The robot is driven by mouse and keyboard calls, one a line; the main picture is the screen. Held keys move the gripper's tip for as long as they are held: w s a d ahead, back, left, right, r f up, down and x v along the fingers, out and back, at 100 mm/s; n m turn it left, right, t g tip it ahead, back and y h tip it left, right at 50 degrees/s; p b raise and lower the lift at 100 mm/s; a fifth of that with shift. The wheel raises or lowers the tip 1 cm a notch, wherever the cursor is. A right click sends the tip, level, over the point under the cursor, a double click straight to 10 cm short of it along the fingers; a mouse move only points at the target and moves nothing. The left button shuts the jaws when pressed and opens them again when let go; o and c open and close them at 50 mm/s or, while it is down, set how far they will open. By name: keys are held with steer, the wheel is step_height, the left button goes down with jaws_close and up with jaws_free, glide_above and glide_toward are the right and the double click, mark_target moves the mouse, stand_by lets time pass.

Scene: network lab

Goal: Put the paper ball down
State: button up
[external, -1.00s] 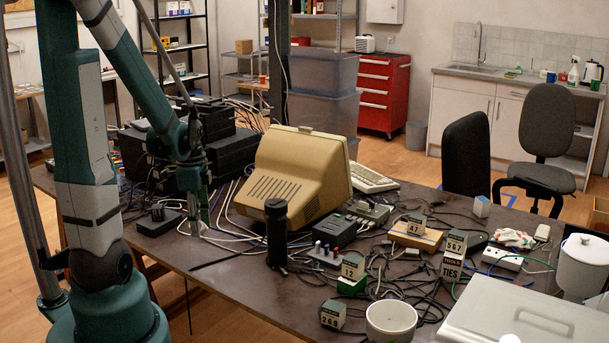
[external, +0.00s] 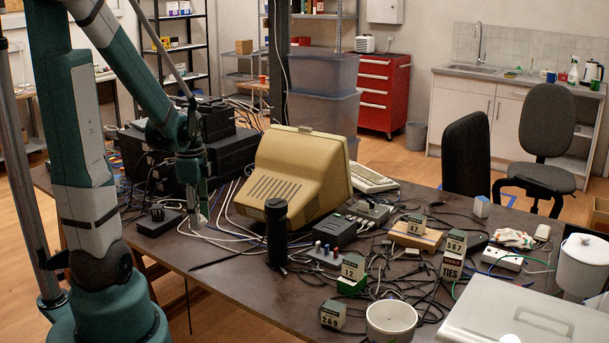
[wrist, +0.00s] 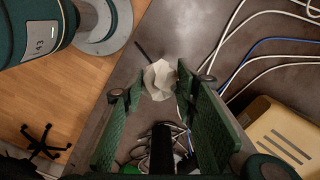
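The paper ball (wrist: 160,80) is a crumpled off-white lump at the fingertips of my gripper (wrist: 158,88) in the wrist view. It fills the gap between the two green finger pads, and my gripper looks shut on it. In the external view my gripper (external: 198,212) points down above the left part of the dark table (external: 215,262). The ball shows there as a small pale patch (external: 198,222) at the fingertips. Its height above the table is hard to tell.
White and blue cables (wrist: 245,50) lie beside the gripper. A beige monitor (external: 295,175) and a black cylinder (external: 277,235) stand to the right, black equipment boxes (external: 230,155) behind. A bare stretch of table lies in front, near its edge.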

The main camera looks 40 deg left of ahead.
step_height(320, 180, up, 9)
steer(key=shift+f, duration=0.2)
steer(key=shift+w+d+r, duration=0.15)
steer(key=shift+d+r, duration=0.05)
steer(key=w+d+r+m, duration=0.2)
steer(key=w+d+m, duration=0.4)
steer(key=w+d, duration=0.75)
steer(key=w+d+m+p, duration=0.1)
steer(key=w+d+m, duration=0.25)
steer(key=d, duration=0.75)
steer(key=w+d+m+p, duration=0.15)
steer(key=w+d, duration=0.25)
steer(key=d, duration=0.6)
steer(key=s+d+f+m, duration=0.1)
steer(key=s+d+m, duration=0.15)
steer(key=d, duration=1.05)
steer(key=s+d+m, duration=0.2)
steer(key=d+m, duration=0.2)
steer(key=d, duration=0.9)
steer(key=s+d+f+m, duration=0.1)
steer(key=s+d+m, duration=0.15)
steer(key=d, duration=1.05)
step_height(320, 180, down, 11)
steer(key=shift+w+a, duration=0.3)
